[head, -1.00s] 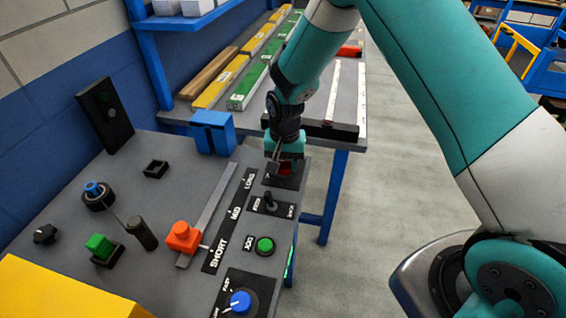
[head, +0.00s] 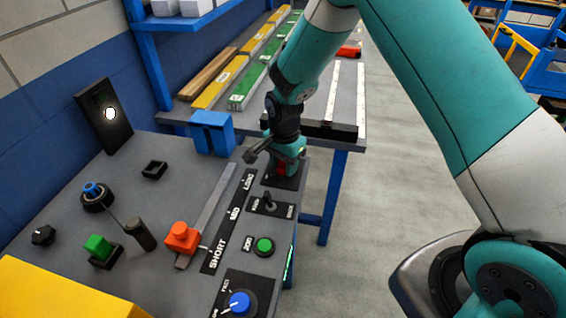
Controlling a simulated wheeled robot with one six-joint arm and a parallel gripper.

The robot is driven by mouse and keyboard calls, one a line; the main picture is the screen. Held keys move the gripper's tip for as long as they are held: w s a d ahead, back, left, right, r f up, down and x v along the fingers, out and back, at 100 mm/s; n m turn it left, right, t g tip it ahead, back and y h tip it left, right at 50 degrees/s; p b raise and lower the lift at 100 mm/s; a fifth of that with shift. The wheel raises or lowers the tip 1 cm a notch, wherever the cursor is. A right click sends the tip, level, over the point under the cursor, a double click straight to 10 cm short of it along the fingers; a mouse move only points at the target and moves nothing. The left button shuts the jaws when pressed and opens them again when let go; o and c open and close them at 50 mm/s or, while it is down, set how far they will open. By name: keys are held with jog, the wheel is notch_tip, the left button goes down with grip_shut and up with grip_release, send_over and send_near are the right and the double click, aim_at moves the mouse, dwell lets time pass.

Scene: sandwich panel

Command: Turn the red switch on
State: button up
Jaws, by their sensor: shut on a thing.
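The red switch (head: 281,172) sits on a black plate (head: 291,183) at the far right end of the grey panel, and only a little red shows. My gripper (head: 285,169) points down over it and is shut on it, hiding most of it. A dark part of my gripper sticks out to the left. The upright black box (head: 104,125) at the back left shows a bright white round light.
A black toggle (head: 269,201), a green button (head: 264,246) and a blue knob (head: 240,302) stand nearer on the right edge. An orange slider block (head: 182,237) sits on a grey track to the left. A blue block (head: 211,133) stands behind.

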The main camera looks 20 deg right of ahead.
jog(key=shift+w+a+r, duration=0.1)
jog(key=shift+a, duration=0.1)
jog(key=o, duration=0.8)
jog(key=shift+o, duration=0.5)
notch_tip(320, 180, up, 17)
jog(key=b, duration=0.1)
jog(key=shift+r, duration=0.15)
jog(key=shift+d, duration=0.1)
